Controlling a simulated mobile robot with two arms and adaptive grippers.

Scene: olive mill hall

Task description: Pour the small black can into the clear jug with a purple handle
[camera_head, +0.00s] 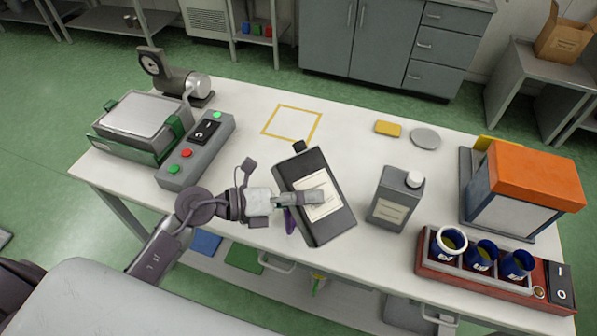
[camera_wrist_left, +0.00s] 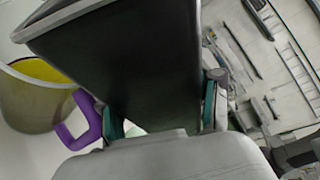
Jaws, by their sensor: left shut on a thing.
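My left gripper (camera_head: 302,198) is shut on the black can (camera_head: 330,218), which has a cream label and a black cap. The can is tilted, with its cap end pointing toward the back of the table. In the left wrist view the black can (camera_wrist_left: 125,60) fills the middle, between the fingers. The clear jug (camera_wrist_left: 28,105) stands at the left of that view, with yellow showing inside, and its purple handle (camera_wrist_left: 82,128) is close to the left finger. In the head view only a bit of the purple handle (camera_head: 289,221) shows; the can hides the jug. I see no stream.
A grey can with a white cap (camera_head: 393,205) stands right of the held can. Further right are a red rack (camera_head: 432,268) with blue cups and an orange-topped machine (camera_head: 530,175). A control box (camera_head: 197,150) and scale (camera_head: 137,125) stand left. The yellow-outlined square (camera_head: 292,122) is empty.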

